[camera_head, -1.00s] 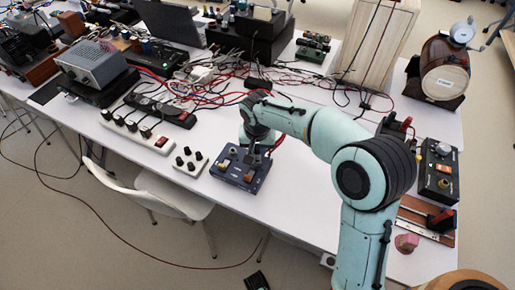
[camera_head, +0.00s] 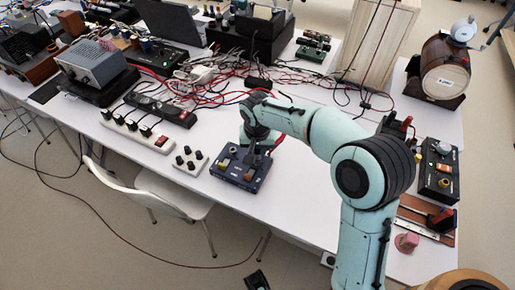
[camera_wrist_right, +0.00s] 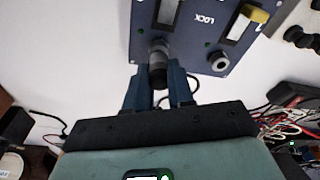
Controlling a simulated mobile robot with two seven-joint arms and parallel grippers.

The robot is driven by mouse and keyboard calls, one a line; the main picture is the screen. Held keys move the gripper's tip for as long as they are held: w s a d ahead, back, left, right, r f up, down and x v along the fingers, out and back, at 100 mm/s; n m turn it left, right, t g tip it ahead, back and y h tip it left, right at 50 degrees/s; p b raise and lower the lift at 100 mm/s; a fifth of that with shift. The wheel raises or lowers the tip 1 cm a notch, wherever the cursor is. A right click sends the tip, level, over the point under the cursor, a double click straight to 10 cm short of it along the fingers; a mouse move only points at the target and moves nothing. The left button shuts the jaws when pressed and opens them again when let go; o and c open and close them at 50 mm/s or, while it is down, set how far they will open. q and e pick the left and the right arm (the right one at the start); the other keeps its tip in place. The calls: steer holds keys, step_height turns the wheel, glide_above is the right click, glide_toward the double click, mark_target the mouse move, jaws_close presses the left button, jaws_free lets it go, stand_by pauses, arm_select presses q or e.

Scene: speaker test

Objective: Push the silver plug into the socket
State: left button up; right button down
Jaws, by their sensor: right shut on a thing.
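The silver plug (camera_wrist_right: 158,55), a short grey cylinder with a dark rear end, is between the blue fingertips of my right gripper (camera_wrist_right: 157,88) in the right wrist view. The gripper is shut on it. The plug's front end meets the face of a dark blue box (camera_wrist_right: 190,52) near its edge; how deep it sits in the socket there is hidden. A silver ring-shaped fitting (camera_wrist_right: 218,62) is beside it on the box. In the head view the right gripper (camera_head: 254,157) is over the box (camera_head: 235,178), small and partly hidden. My left gripper is not in view.
A small white box with black knobs (camera_head: 189,160) stands left of the blue box. A white power strip (camera_head: 140,132) lies behind that. Tangled red and black cables (camera_head: 225,85) lie farther back.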

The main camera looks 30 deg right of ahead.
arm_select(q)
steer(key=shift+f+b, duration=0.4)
arm_select(e)
steer(key=shift+f, duration=0.65)
steer(key=c, duration=0.9)
jaws_free()
steer(key=shift+r, duration=0.2)
steer(key=shift+r+p, duration=2.35)
steer(key=shift+r, duration=0.25)
steer(key=shift+r+p, duration=0.85)
steer(key=shift+r, duration=0.2)
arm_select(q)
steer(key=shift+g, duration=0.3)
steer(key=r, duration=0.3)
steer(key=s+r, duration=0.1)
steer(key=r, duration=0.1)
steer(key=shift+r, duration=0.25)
arm_select(e)
steer(key=shift+f, duration=0.1)
